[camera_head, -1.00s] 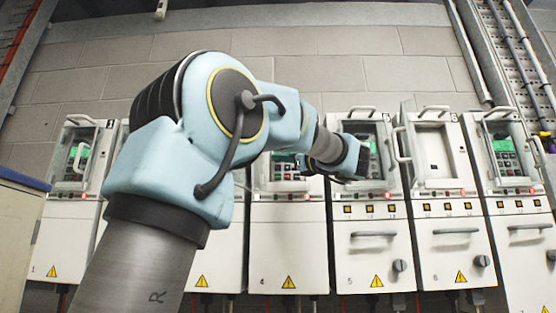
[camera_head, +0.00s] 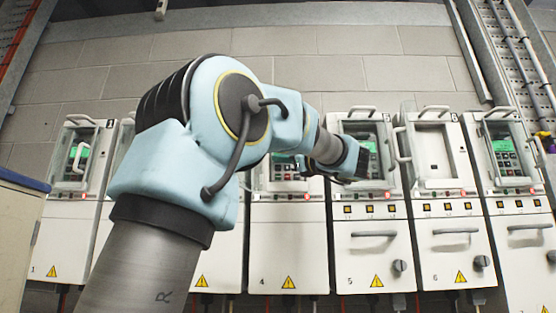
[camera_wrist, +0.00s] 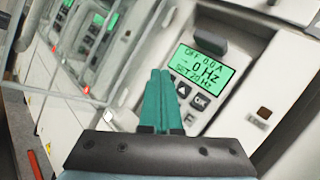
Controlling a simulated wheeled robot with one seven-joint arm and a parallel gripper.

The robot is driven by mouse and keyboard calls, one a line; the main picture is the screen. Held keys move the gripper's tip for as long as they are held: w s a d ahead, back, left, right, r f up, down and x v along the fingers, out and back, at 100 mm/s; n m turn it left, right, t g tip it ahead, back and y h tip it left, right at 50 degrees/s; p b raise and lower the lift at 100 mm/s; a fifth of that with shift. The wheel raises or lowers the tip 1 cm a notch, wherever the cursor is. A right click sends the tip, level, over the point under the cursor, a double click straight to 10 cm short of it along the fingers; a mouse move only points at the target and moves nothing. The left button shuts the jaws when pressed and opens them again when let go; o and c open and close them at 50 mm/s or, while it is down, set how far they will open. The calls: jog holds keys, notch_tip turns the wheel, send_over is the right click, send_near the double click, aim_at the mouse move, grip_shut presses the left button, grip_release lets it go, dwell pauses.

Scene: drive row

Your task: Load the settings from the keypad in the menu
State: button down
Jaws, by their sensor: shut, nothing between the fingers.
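In the wrist view a keypad (camera_wrist: 193,92) fills the middle, with a green lit screen (camera_wrist: 204,68) reading "OFF 0.0 A", "0 Hz" and "SET 20 Hz". Below the screen are dark keys, among them an up-arrow key (camera_wrist: 182,90) and an OK key (camera_wrist: 200,101). My gripper (camera_wrist: 160,72) is shut and empty. Its teal fingers stand in front of the keypad's left side and hide part of it. I cannot tell whether they touch it. In the head view my gripper (camera_head: 352,178) is at the front of cabinet 5 (camera_head: 372,262).
Cabinet 4 (camera_head: 290,240) stands to the left and cabinet 6 (camera_head: 455,245), with a blank panel, to the right. Handles stick out from several cabinets. A clear framed cover (camera_wrist: 25,25) shows at the wrist view's upper left. A bench (camera_head: 18,225) stands at far left.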

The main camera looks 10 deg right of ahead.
jog(key=shift+s+f, duration=0.1)
jog(key=shift+s, duration=0.05)
jog(key=shift+s+a+b, duration=0.1)
jog(key=shift+s+b, duration=0.4)
jog(key=shift+s, duration=0.15)
jog(key=s+b, duration=0.1)
jog(key=s, duration=0.1)
jog(key=s+a+b, duration=0.1)
jog(key=s, duration=0.2)
jog(key=shift+b, duration=0.3)
dwell(1.2)
